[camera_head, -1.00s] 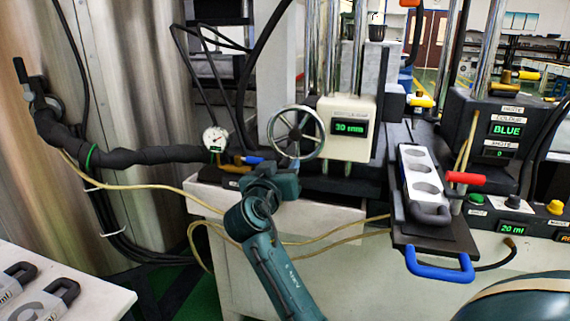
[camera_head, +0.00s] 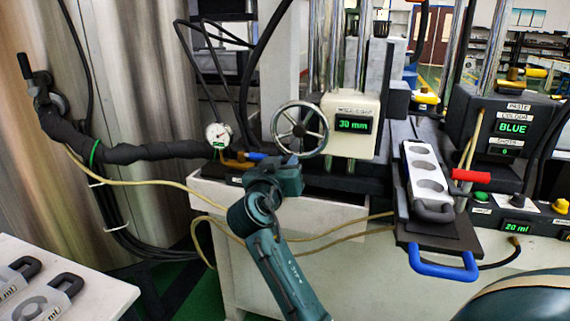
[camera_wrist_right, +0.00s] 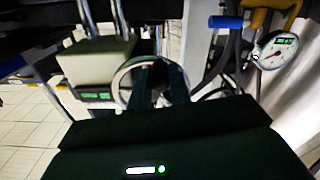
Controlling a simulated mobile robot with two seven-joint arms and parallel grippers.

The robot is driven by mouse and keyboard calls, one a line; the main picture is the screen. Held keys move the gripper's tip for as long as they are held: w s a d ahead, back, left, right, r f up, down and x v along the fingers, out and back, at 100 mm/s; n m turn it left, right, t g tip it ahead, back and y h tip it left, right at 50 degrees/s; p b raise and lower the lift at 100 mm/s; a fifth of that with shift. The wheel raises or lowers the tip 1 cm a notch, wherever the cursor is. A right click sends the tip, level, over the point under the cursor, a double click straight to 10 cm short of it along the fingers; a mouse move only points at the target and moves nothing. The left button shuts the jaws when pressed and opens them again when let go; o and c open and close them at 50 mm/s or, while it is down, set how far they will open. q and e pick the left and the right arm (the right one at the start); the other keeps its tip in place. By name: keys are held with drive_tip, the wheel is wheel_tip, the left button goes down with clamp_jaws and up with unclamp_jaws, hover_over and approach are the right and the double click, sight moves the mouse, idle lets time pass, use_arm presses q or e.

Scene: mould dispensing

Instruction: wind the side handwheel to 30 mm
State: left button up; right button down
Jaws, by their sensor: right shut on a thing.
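The side handwheel (camera_head: 322,134) is a silver spoked wheel on the left side of a cream box. The box's green display (camera_head: 354,125) reads 30 mm. My right gripper (camera_head: 288,163) is at the wheel's lower left edge in the head view. In the right wrist view its dark fingers (camera_wrist_right: 150,80) reach across the wheel (camera_wrist_right: 122,84) and are shut on it. The exact grip point is hidden. My left gripper is not in view.
A dial gauge (camera_head: 218,134) and a blue-handled valve (camera_head: 256,156) sit left of the wheel. A mould tray with a blue handle (camera_head: 442,270) is to the right. A BLUE paste unit (camera_head: 511,128) stands farther right. Hoses hang below the gripper.

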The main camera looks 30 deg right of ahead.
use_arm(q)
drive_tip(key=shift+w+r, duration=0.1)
use_arm(e)
drive_tip(key=shift+s+d+r+n+p, duration=0.2)
drive_tip(key=shift+n+p, duration=0.2)
drive_tip(key=shift+p, duration=0.2)
drive_tip(key=shift+s+d+n+p, duration=0.1)
drive_tip(key=shift+s+n+p, duration=0.05)
drive_tip(key=shift+n+p, duration=0.35)
drive_tip(key=shift+s+d+f+n+p, duration=0.25)
drive_tip(key=shift+n+p, duration=0.05)
drive_tip(key=shift+n, duration=0.3)
drive_tip(key=c, duration=1.3)
unclamp_jaws()
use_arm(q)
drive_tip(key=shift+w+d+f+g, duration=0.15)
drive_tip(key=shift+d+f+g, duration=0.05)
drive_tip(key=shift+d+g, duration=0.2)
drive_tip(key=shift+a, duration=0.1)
